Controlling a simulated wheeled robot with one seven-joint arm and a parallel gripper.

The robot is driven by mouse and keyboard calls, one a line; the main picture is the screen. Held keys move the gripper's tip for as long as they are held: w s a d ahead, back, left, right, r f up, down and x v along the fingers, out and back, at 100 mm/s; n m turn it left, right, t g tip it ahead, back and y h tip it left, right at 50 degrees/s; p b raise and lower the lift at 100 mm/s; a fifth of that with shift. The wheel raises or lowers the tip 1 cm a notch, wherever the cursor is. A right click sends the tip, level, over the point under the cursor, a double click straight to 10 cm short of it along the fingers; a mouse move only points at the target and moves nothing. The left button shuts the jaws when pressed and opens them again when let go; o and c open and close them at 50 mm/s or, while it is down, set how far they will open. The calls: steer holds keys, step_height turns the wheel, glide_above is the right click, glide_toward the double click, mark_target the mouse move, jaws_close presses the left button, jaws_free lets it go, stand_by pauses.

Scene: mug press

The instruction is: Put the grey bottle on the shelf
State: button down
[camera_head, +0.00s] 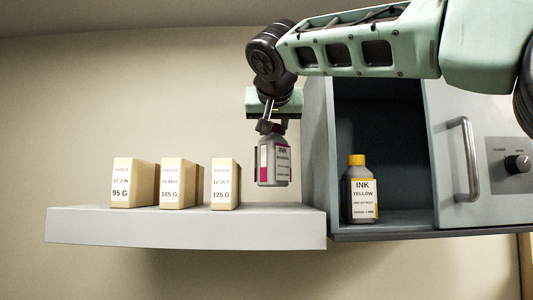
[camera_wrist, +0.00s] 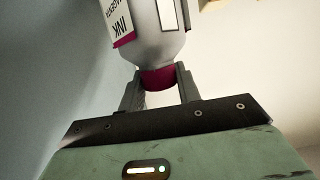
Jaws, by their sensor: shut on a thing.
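The grey bottle (camera_head: 273,162) has a white label reading INK and a magenta stripe. It hangs roughly upright below my gripper (camera_head: 269,128), above the right end of the light grey shelf (camera_head: 187,239). In the wrist view my gripper (camera_wrist: 159,77) is shut on the bottle's magenta cap and neck, and the grey bottle (camera_wrist: 160,32) extends past the fingertips. In the head view the bottle's bottom appears above the shelf top with a gap.
Three cream paper packs, marked 95 G (camera_head: 133,183), 105 G (camera_head: 178,184) and 125 G (camera_head: 225,184), stand on the shelf. Right is a cabinet with an open dark compartment (camera_head: 380,120) holding a yellow-capped ink bottle (camera_head: 360,192). Its door handle (camera_head: 466,160) sticks out. Shelf right of the packs is free.

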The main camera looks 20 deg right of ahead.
mark_target(273, 139)
steer(key=shift+f, duration=2.2)
steer(key=c, duration=1)
jaws_free()
steer(key=shift+f, duration=0.1)
steer(key=b+v, duration=0.4)
steer(key=v, duration=0.8)
